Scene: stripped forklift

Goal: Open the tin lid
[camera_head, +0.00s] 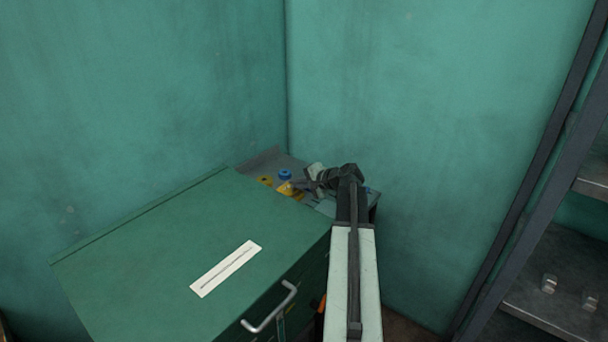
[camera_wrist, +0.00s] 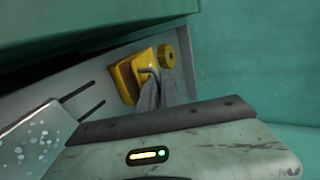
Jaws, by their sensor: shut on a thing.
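A yellow tin (camera_wrist: 124,83) lies on the grey surface in the wrist view. A brighter yellow plate (camera_wrist: 145,62) at its right side looks like the lid; I cannot tell how far it stands from the tin. A thin dark hooked bar (camera_wrist: 149,72) shows in front of it. My gripper (camera_wrist: 157,85) has its grey fingertips right at this bar and plate and is shut on what looks like the lid or its bar. In the head view, my gripper (camera_head: 298,185) reaches the yellow tin (camera_head: 287,188), which is partly hidden.
A yellow round piece (camera_wrist: 167,57) is close beside my fingers. A blue round thing (camera_head: 285,174) stands behind the tin. A green cabinet (camera_head: 150,250) with a metal handle (camera_head: 270,308) is at the left. Green walls (camera_head: 430,120) close the corner; a metal shelf (camera_head: 560,305) is at the right.

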